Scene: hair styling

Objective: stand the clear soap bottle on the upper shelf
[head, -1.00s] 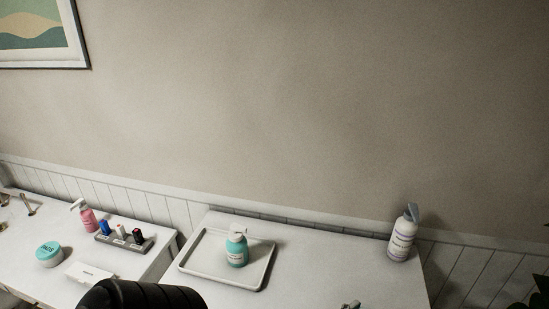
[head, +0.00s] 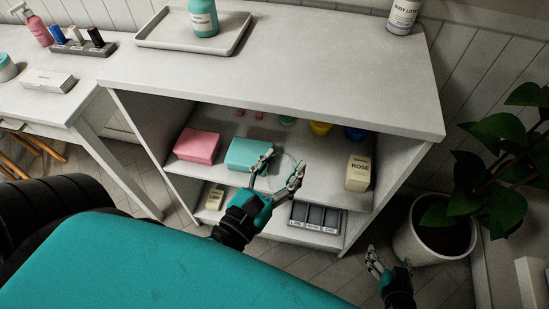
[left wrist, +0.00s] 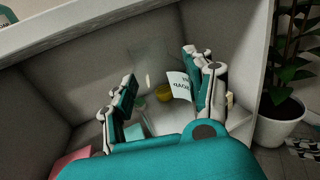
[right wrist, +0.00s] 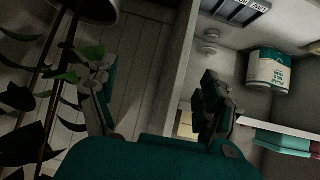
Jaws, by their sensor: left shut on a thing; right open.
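The clear soap bottle shows in the left wrist view by its white label (left wrist: 180,86); its see-through body is hard to make out. In the head view the bottle (head: 285,165) is only a faint outline. My left gripper (head: 280,169) is shut on it, one finger each side, at the front of the upper shelf (head: 328,168). I cannot tell whether the bottle touches the shelf. My right gripper (head: 387,265) is open and empty, low at the right between cabinet and plant; its spread fingers show in the right wrist view (right wrist: 155,84).
On the upper shelf are a pink box (head: 197,145), a teal box (head: 247,153), yellow (head: 320,128) and blue (head: 355,133) items behind, and a cream box (head: 358,173). The cabinet top (head: 290,75) overhangs. A potted plant (head: 435,235) stands right. Bare shelf lies left of the cream box.

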